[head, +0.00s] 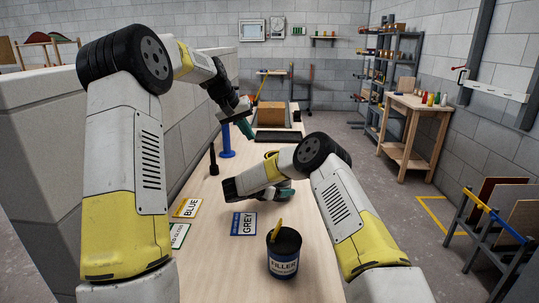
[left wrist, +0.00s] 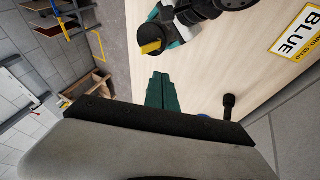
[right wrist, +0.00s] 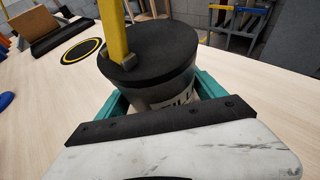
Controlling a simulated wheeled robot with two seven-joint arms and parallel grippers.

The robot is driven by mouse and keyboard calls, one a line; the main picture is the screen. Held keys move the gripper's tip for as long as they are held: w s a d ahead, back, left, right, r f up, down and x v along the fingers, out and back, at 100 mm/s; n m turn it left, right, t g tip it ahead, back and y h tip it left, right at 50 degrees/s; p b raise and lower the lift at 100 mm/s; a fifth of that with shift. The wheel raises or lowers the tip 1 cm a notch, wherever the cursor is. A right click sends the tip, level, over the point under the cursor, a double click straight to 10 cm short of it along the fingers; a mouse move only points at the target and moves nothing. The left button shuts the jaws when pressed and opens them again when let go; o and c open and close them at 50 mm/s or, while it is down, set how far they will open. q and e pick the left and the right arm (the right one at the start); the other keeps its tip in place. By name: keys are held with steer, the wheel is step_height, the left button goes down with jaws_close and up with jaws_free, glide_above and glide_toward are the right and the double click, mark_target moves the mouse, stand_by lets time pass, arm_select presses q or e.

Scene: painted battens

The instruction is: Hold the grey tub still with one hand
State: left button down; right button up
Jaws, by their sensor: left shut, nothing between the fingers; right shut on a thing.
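The grey tub (right wrist: 165,85) has a black lid and a pale label, partly hidden, and stands between my right gripper's teal fingers in the right wrist view. A yellow stick (right wrist: 116,32) rises from its lid. My right gripper (head: 286,193) is shut on this tub, low over the bench. In the head view my right forearm hides the tub. The left wrist view shows its dark top (left wrist: 143,33) beside the right hand. My left gripper (head: 246,130) is shut and empty, raised above the bench farther back. Its closed fingers (left wrist: 162,88) show in the left wrist view.
Another tub (head: 283,262), marked FILLER, with a yellow stick, stands at the near end. A GREY card (head: 243,224) and a BLUE card (head: 187,208) lie left of it. A blue upright object (head: 226,142) and a black one (head: 213,162) stand near the bench's left edge.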

arm_select(q)
steer(key=shift+s+d+r+x, duration=0.15)
steer(key=shift+d+x, duration=0.35)
steer(key=shift+x, duration=1.6)
steer(key=shift+s+d+r+x, duration=0.15)
steer(key=shift+d+x, duration=0.3)
steer(key=shift+x, duration=1.65)
steer(key=shift+s+d+r+x, duration=0.15)
steer(key=shift+d+x, duration=0.35)
steer(key=shift+x, duration=1.6)
steer(key=shift+d, duration=0.15)
